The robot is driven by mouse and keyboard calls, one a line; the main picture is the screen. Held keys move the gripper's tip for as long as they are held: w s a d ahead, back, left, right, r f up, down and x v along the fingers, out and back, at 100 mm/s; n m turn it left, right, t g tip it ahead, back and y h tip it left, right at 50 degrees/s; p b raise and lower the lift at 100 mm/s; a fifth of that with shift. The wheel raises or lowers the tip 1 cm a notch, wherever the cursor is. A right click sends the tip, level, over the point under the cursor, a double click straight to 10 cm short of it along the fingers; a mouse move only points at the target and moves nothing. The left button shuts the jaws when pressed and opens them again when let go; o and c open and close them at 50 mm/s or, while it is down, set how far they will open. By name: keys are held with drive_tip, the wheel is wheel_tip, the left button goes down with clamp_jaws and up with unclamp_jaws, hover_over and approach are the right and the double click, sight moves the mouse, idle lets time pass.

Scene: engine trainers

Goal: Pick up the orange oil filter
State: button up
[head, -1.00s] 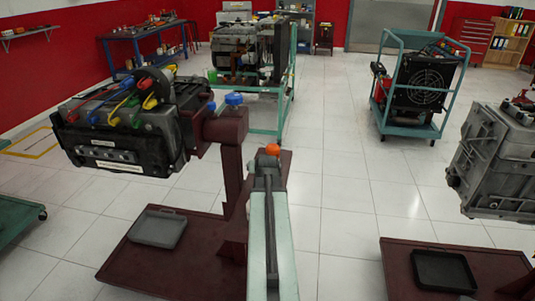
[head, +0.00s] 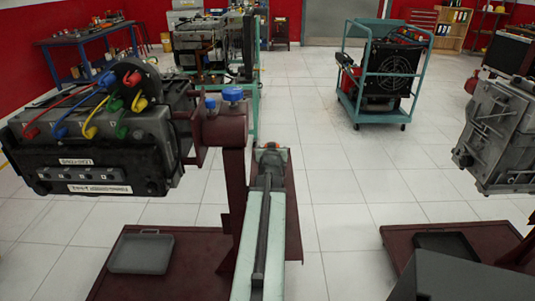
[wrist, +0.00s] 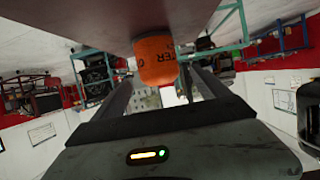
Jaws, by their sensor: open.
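The orange oil filter (wrist: 157,60) shows in the wrist view as a short cylinder with dark lettering. It touches or nearly touches a brownish surface (wrist: 90,18) along the top of that picture, which looks upside down. My gripper (wrist: 162,82) is open, with one finger on each side of the filter's near end. I see no finger clearly pressing on it. In the head view my gripper (head: 269,150) is at the far end of my arm, and only a little orange of the filter (head: 284,155) shows beside it; the rest is hidden.
An engine trainer (head: 90,145) on a maroon stand (head: 232,190) is close on the left, with a grey tray (head: 142,253) on its base. Another engine (head: 495,135) stands right. A teal cart (head: 378,80) is further back. Open tiled floor lies between.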

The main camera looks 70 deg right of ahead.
drive_tip(key=b+x, duration=0.3)
drive_tip(key=x, duration=0.4)
drive_tip(key=shift+w+d+f, duration=0.1)
drive_tip(key=shift+d+f, duration=0.2)
drive_tip(key=shift+f, duration=0.05)
drive_tip(key=shift+a+r, duration=0.1)
drive_tip(key=shift+r, duration=0.05)
drive_tip(key=c, duration=1.7)
wheel_tip(320, 180, up, 26)
drive_tip(key=p, duration=2.6)
drive_tip(key=shift+r, duration=0.15)
